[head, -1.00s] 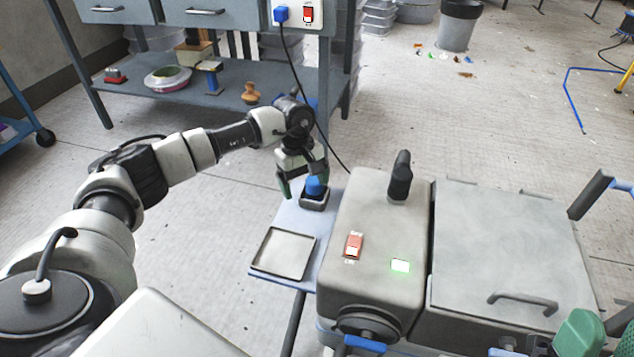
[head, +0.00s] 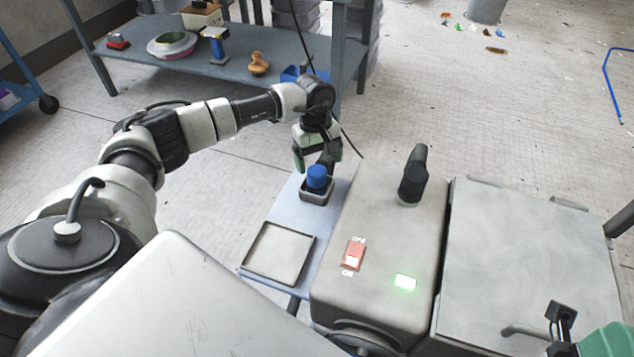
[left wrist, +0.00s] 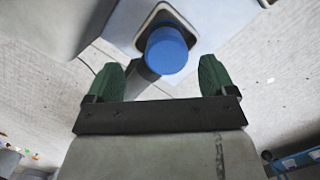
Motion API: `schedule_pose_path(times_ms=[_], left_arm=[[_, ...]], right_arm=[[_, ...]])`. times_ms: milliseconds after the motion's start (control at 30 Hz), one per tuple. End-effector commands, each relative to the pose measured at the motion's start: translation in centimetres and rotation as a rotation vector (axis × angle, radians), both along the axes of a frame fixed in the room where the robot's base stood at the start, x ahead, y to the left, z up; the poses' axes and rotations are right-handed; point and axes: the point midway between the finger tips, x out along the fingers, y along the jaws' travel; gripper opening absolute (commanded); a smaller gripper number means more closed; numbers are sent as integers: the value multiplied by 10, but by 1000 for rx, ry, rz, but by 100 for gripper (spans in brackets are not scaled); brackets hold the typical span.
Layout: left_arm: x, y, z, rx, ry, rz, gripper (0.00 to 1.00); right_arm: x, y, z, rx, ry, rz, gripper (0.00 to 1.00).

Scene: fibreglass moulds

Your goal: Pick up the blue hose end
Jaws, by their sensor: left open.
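The blue hose end (head: 317,178) is a short blue cylinder standing upright in a small dark square holder (head: 318,195) on the pale blue side shelf. It also shows in the left wrist view (left wrist: 166,52). My left gripper (head: 317,158) is open and empty, just behind and above the hose end in the head view. In the left wrist view its green fingers (left wrist: 162,70) are spread, with the hose end ahead of the gap between them, not gripped. Part of my right gripper (head: 590,335) shows at the lower right corner, cut off by the frame.
A shallow grey tray (head: 280,253) lies on the shelf in front of the holder. A grey machine (head: 380,250) with a red switch, a green light and a dark upright handle (head: 413,175) stands close on the right. A workbench (head: 190,55) stands behind.

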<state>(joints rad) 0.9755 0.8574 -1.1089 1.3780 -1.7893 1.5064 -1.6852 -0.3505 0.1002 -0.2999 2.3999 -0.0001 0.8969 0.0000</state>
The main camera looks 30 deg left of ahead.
Motion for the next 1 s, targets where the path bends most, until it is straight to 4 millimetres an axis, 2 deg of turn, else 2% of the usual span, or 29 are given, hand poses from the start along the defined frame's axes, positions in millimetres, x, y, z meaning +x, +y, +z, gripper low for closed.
schedule_pose_path(times_ms=[167, 433, 700, 1000], left_arm=[[-3, 0, -13, 0, 2, 0, 85], [-10, -1, -51, 0, 2, 0, 85], [-10, -2, -53, 0, 0, 0, 85], [-10, -2, -53, 0, 0, 0, 39]], right_arm=[[-1, 0, -6, 2, -5, 1, 51], [0, 0, -25, 1, -4, 1, 51], [0, 0, -24, 1, -3, 1, 51], [0, 0, -24, 1, -5, 1, 51]])
